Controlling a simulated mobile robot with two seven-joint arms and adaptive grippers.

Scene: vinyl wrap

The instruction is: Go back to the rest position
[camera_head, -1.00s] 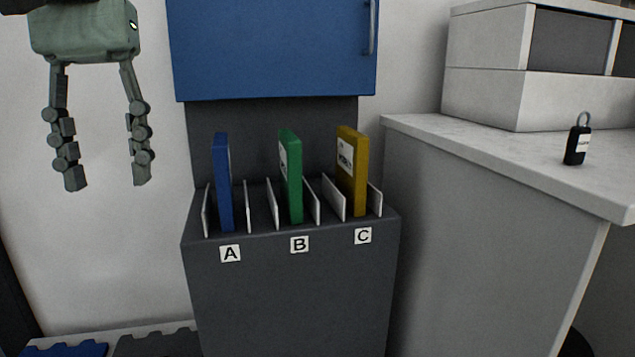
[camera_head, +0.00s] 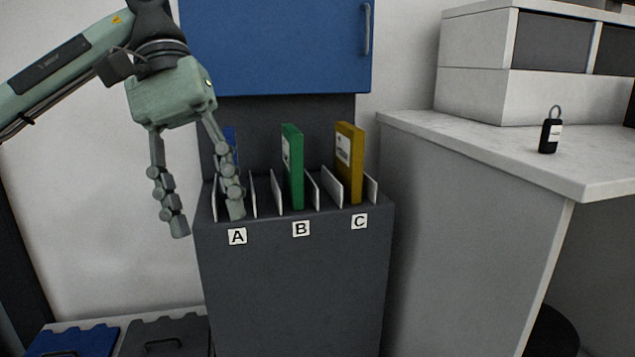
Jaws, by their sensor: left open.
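My left gripper (camera_head: 208,226) is open and empty, pointing down at the left of the view. Its right finger is in front of slot A of the grey stand and hides most of the blue binder (camera_head: 230,148). I cannot tell whether that finger touches the stand. Its left finger hangs in front of the white wall, left of the stand. My right gripper is not in view.
The grey stand (camera_head: 295,285) also holds a green binder (camera_head: 293,165) at B and a yellow binder (camera_head: 350,163) at C. A blue cabinet (camera_head: 275,45) is above. At right, a black padlock (camera_head: 549,135) stands on a white counter (camera_head: 470,150). Lidded bins (camera_head: 165,335) sit low left.

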